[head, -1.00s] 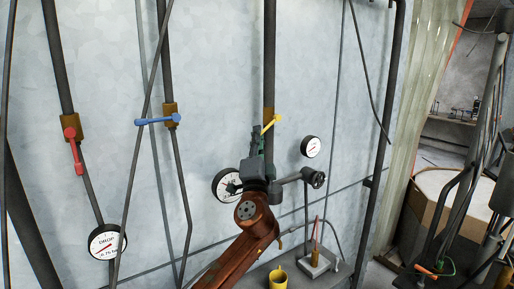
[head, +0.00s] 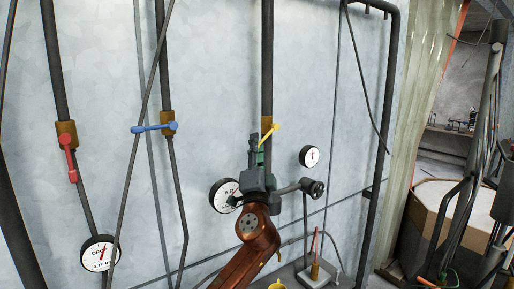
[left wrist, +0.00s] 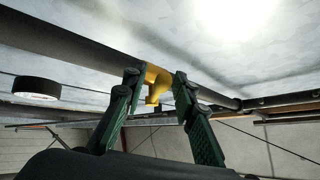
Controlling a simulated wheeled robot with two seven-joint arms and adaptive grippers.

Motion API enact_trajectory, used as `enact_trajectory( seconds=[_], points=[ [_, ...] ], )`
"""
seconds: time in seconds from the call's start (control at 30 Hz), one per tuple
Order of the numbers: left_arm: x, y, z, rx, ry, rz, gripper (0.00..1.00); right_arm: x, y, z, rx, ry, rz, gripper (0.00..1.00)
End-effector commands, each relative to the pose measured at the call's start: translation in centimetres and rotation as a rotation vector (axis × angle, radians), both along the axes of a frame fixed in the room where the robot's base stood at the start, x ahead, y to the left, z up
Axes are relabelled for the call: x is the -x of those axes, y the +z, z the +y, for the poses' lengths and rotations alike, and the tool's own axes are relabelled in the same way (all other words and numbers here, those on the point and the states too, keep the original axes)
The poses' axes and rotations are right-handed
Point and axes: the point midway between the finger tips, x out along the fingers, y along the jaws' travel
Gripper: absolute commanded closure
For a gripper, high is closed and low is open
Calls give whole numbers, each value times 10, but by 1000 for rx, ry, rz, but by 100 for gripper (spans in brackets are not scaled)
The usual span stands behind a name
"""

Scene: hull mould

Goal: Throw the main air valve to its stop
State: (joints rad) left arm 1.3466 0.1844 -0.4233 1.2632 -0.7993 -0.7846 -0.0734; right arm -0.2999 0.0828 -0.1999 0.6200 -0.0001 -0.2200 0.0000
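The main air valve has a yellow lever (head: 269,134) on a brass-coloured body on the middle vertical pipe, above the round AIR gauge (head: 224,196). The lever slants up to the right. My left gripper (head: 257,150) is just below and in front of it, pointing up, and partly hides the valve body and gauge. In the left wrist view the two green-padded fingers (left wrist: 157,80) are spread, with the yellow valve part (left wrist: 155,84) showing between their tips. I see no clear contact on both sides. My right gripper is not in view.
A blue lever (head: 154,127) and a red lever (head: 68,158) sit on pipes to the left. A DROP gauge (head: 99,253) is at lower left, another small gauge (head: 309,156) right of the valve. A dark pipe (head: 388,110) runs down the wall farther right.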

Motion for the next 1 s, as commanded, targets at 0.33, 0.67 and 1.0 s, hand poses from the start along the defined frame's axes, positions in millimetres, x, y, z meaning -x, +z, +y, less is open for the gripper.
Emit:
enact_trajectory(
  seconds=[0.33,0.67,1.0],
  points=[
    [3,0,0,1,-1,-2,71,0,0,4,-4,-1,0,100],
    [46,-28,0,3,-4,-1,71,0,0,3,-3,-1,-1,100],
    [95,-58,0,3,-2,0,71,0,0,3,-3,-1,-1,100]
  ],
)
